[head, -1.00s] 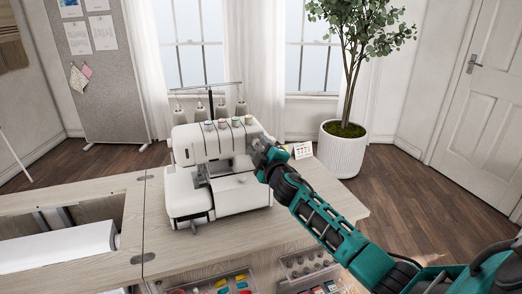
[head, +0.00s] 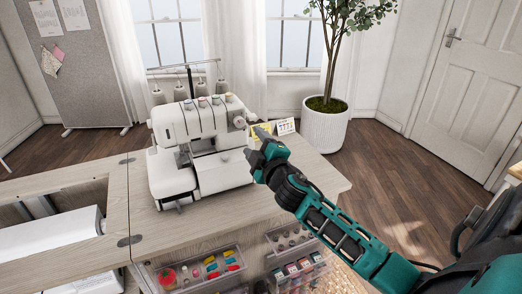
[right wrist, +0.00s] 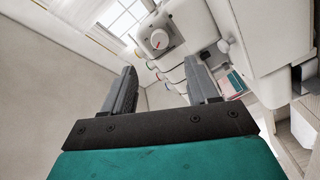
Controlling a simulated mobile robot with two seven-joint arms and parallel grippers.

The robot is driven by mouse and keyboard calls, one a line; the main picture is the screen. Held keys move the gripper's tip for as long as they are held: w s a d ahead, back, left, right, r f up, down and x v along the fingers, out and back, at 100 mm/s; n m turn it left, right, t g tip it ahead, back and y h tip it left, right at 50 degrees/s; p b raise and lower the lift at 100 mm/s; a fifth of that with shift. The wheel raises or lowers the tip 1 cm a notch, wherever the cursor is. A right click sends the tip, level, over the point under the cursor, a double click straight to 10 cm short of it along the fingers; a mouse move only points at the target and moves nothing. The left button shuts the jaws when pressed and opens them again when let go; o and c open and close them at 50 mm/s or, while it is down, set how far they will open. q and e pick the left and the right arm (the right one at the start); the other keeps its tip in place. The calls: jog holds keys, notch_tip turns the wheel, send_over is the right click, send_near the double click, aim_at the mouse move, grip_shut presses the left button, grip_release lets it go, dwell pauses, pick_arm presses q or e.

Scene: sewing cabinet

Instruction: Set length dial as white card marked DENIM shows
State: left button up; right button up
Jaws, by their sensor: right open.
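A white overlock machine (head: 200,145) stands on the table. A round white dial (head: 238,121) is on its right side; the right wrist view shows a round dial with a red pointer line (right wrist: 158,41), set in a grey plate. Its lettering is too small to read. A white card (head: 285,126) stands behind the machine's right side, beside a yellow card (head: 261,131); I cannot read which is marked DENIM. My right gripper (head: 257,143) is open and empty, just right of the machine and apart from the dial. My left gripper is not in view.
Clear trays of colourful sewing parts (head: 205,268) sit at the table's front edge. Thread cones (head: 201,89) stand behind the machine. The table (head: 315,170) is bare right of my arm. A potted tree (head: 324,125) stands beyond the table.

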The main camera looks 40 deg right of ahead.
jog(key=v, duration=0.3)
jog(key=shift+s, duration=0.1)
jog(key=shift+a, duration=0.1)
dwell(0.4)
jog(key=s+a+f+m+g+y, duration=0.6)
jog(key=s+a+f+m, duration=0.1)
jog(key=s+a+f, duration=1.1)
notch_tip(320, 180, down, 4)
jog(key=shift+s+a+f+g+y, duration=0.15)
jog(key=shift+s+a+g+y, duration=0.2)
jog(key=shift+s, duration=0.8)
